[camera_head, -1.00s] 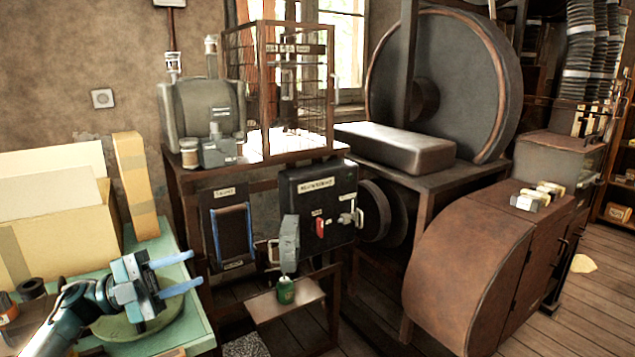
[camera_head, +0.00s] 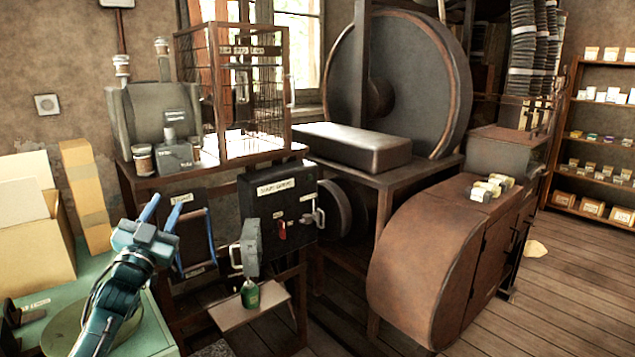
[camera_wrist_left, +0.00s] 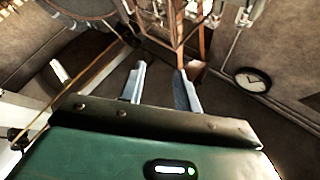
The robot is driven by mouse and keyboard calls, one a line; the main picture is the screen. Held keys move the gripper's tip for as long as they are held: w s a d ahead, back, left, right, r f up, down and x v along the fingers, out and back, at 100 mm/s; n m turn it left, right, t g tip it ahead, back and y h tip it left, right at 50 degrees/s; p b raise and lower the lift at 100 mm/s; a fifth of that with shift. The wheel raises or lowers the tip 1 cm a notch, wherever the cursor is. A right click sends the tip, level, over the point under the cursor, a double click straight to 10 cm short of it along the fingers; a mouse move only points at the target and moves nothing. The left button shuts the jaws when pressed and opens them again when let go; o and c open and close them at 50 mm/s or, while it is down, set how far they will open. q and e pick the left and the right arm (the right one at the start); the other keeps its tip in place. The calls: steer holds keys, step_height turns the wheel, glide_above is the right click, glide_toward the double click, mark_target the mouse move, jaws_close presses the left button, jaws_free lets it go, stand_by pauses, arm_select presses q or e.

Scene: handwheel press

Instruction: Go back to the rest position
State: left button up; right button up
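My left gripper (camera_head: 160,212) is raised above the green table at the left of the head view, its two blue fingers pointing up. The fingers are spread apart with nothing between them. They also show apart and empty in the left wrist view (camera_wrist_left: 158,85). The press stand with the black control box (camera_head: 280,205) is to the right of the gripper, and the gripper appears clear of it. My right gripper is in neither view.
The green table (camera_head: 150,335) holds a cardboard box (camera_head: 45,240) and a tall carton (camera_head: 85,195). A green can (camera_head: 250,294) stands on a low shelf (camera_head: 225,315). A rusty curved housing (camera_head: 425,265) stands at the right.

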arm_select(q)
steer(key=w+a+f+n+g+y, duration=0.2)
steer(key=a+f+n+g+y, duration=0.3)
steer(key=f, duration=0.5)
steer(key=s+d+f+m+g+h, duration=0.1)
steer(key=s+d+f, duration=0.3)
steer(key=f, duration=0.2)
steer(key=s+d+f+m+g+h, duration=0.1)
steer(key=s+d+f+g, duration=0.1)
steer(key=s+d+f, duration=0.3)
steer(key=s+d+f+g+h, duration=0.1)
steer(key=s+d+f, duration=0.3)
steer(key=s, duration=0.6)
steer(key=s+d+f+g+h, duration=0.1)
steer(key=s+d+f, duration=0.3)
steer(key=s, duration=0.6)
steer(key=s+d+f+g+h, duration=0.1)
steer(key=s+d+f, duration=0.4)
steer(key=s, duration=0.5)
step_height(320, 180, down, 2)
steer(key=shift+s+f+n+g, duration=0.15)
steer(key=shift+s+n+g, duration=0.2)
steer(key=shift+g, duration=0.45)
steer(key=shift+a, duration=0.15)
